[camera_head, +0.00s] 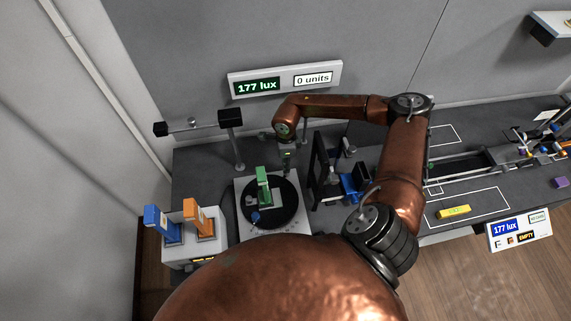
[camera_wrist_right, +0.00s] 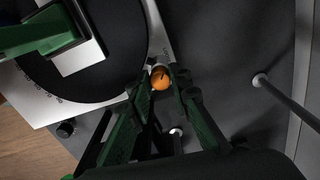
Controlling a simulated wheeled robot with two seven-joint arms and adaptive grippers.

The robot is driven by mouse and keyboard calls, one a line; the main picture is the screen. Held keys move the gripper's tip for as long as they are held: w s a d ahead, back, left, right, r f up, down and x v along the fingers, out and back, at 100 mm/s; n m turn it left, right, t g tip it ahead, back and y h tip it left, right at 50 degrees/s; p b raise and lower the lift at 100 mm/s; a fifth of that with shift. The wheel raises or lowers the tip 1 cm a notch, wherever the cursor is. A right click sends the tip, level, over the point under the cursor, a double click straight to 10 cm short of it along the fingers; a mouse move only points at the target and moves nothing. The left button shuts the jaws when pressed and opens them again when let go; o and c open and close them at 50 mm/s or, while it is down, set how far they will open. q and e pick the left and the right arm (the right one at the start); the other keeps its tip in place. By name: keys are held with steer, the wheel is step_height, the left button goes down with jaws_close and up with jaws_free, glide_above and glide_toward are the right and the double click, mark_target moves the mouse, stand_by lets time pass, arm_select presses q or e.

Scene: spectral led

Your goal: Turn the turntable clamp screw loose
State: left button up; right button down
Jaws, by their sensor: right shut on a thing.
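The turntable is a black disc (camera_head: 284,213) on a pale plate, with a green upright piece (camera_head: 263,184) standing on it. In the right wrist view the disc (camera_wrist_right: 115,72) fills the upper left. An orange round knob (camera_wrist_right: 160,78), which looks like the clamp screw, sits at the plate's edge beside the disc. My right gripper (camera_wrist_right: 164,84) is shut on this knob, with a green finger on each side. In the head view my right gripper (camera_head: 287,157) points down at the far edge of the turntable; the knob is hidden there. My left gripper is not in view.
A black upright frame (camera_head: 318,168) stands close to the right of the turntable. A post with a crossbar (camera_head: 237,145) stands behind it, left of my gripper. Blue (camera_head: 160,225) and orange (camera_head: 198,219) pieces sit in a holder at front left. A lux display (camera_head: 285,80) hangs behind.

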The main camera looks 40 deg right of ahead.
steer(key=shift+w+d+r, duration=0.1)
steer(key=shift+d, duration=0.05)
steer(key=c, duration=1.8)
jaws_free()
steer(key=shift+o, duration=0.2)
step_height(320, 180, up, 12)
